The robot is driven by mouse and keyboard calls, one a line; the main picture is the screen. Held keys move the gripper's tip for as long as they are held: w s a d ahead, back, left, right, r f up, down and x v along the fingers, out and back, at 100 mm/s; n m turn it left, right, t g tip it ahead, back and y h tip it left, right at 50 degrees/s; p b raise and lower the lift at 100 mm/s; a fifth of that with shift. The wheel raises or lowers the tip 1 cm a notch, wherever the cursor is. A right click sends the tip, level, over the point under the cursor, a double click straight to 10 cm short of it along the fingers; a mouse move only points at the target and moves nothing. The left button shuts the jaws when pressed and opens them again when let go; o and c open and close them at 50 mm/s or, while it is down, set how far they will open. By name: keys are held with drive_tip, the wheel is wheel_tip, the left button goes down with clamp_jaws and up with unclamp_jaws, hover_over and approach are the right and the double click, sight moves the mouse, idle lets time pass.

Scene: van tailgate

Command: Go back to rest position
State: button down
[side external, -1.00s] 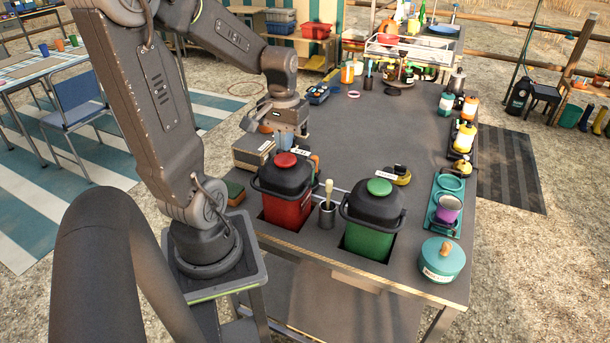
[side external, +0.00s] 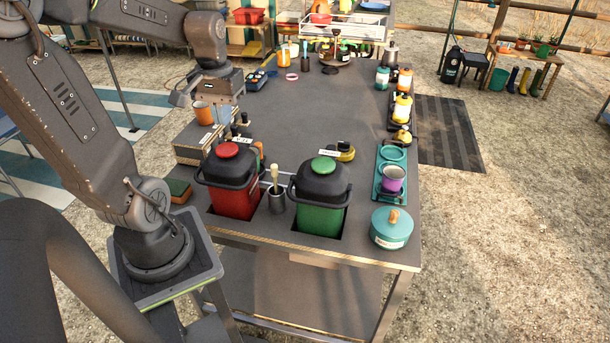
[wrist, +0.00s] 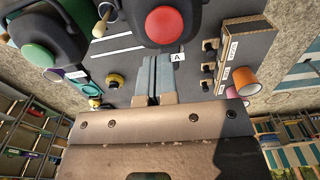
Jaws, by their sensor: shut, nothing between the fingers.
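My gripper (side external: 222,114) hangs from my arm above the left side of the dark table, near an orange cup and a low wooden box. In the wrist view its two blue-grey fingers (wrist: 157,76) lie close together with nothing between them. In that view the red-lidded bin lies ahead of the fingertips. In the side view my gripper is behind that bin and apart from it. The fingertips are small in the side view.
A red bin (side external: 233,200) and a green bin (side external: 320,215) sit in the near table edge, with a brush cup (side external: 276,200) between. The orange cup (side external: 203,112) and wooden box (side external: 190,154) are at the left. A teal pot (side external: 391,232) stands at the right. The table's middle is clear.

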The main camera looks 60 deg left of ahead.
drive_tip(key=d+r+m+t, duration=0.2)
drive_tip(key=d+m, duration=0.2)
drive_tip(key=d, duration=0.5)
drive_tip(key=d+r+m+t, duration=0.2)
drive_tip(key=d+m+t, duration=0.1)
drive_tip(key=d, duration=0.7)
drive_tip(key=shift+r+m, duration=0.3)
drive_tip(key=shift+m, duration=0.6)
